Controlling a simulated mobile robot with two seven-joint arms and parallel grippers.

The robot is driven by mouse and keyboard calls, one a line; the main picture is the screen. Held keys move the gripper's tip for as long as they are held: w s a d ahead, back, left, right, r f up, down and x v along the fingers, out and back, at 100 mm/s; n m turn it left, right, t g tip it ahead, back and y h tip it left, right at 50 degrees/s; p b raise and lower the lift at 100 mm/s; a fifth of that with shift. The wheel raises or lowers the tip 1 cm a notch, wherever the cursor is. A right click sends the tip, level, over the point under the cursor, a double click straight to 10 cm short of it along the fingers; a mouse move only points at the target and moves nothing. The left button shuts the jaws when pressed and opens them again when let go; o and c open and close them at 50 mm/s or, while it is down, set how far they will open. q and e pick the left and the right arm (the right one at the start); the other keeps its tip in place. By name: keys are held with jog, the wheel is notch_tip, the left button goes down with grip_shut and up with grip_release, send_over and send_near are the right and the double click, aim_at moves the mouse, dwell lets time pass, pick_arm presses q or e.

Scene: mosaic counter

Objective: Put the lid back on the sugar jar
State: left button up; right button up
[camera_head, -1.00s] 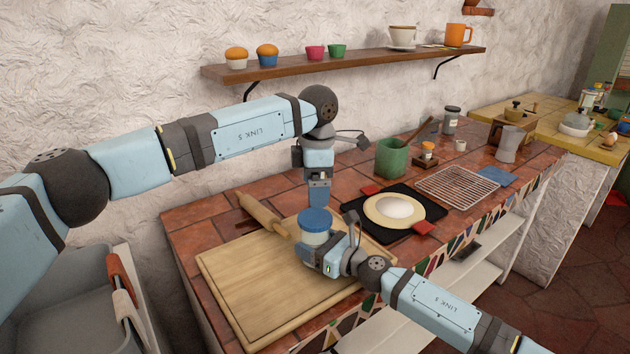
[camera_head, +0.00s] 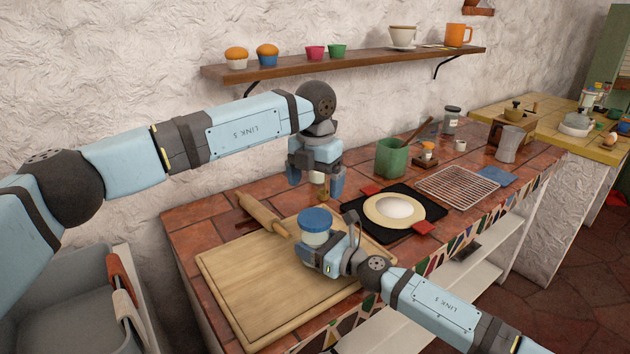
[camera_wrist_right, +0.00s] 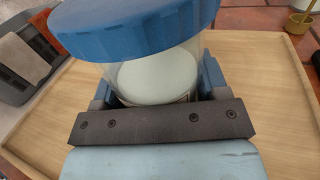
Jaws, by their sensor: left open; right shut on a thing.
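The sugar jar (camera_head: 315,238) is a clear jar with pale contents, upright above the cutting board. Its blue lid (camera_head: 315,219) sits on top of it; in the right wrist view the lid (camera_wrist_right: 135,28) covers the jar's mouth, with the clear wall (camera_wrist_right: 160,75) below. My right gripper (camera_head: 312,258) is shut around the jar's lower part. My left gripper (camera_head: 316,186) is open above the counter, higher than the lid and apart from it, its two fingers spread.
The cutting board (camera_head: 235,285) lies beneath the jar, with a rolling pin (camera_head: 262,214) behind it. A black mat (camera_head: 366,230) with a round dough-like piece (camera_head: 398,209) lies to the right. A green pot (camera_head: 391,158) and a wire rack (camera_head: 457,187) stand beyond. A small olive object shows partly behind my left gripper.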

aim_at(315, 217)
pick_arm(q)
jog(key=shift+f, duration=4)
jog(key=c, duration=0.7)
jog(key=m, duration=0.5)
jog(key=shift+c, duration=0.3)
jog(key=o, duration=0.9)
jog(key=shift+r, duration=0.15)
notch_tip(315, 217, up, 12)
pick_arm(e)
jog(key=o, duration=1.8)
